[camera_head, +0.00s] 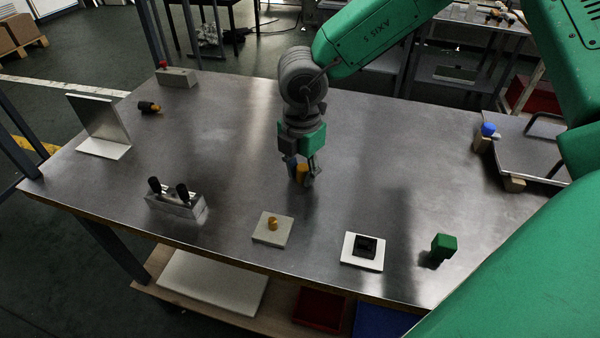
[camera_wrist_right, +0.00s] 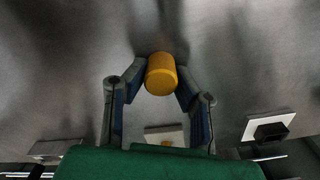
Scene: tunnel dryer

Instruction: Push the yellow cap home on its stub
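The yellow cap (camera_head: 301,174) is a short cylinder between the fingertips of my right gripper (camera_head: 301,170), over the middle of the metal table. In the right wrist view the cap (camera_wrist_right: 161,74) sits between the two fingertips (camera_wrist_right: 160,76), which appear to touch its sides. The gripper looks shut on it. I cannot tell whether the cap is clear of the table. A small orange-yellow stub (camera_head: 272,224) stands upright on a pale square plate (camera_head: 266,239) at the table's front edge, apart from the cap. The plate also shows in the wrist view (camera_wrist_right: 152,131). My left gripper is out of view.
A grey block with two black knobs (camera_head: 176,205) is left of the plate. A white plate with a black socket (camera_head: 350,252) and a green block (camera_head: 443,247) are to the right. A metal bracket (camera_head: 100,120) stands far left. The tabletop between cap and plate is clear.

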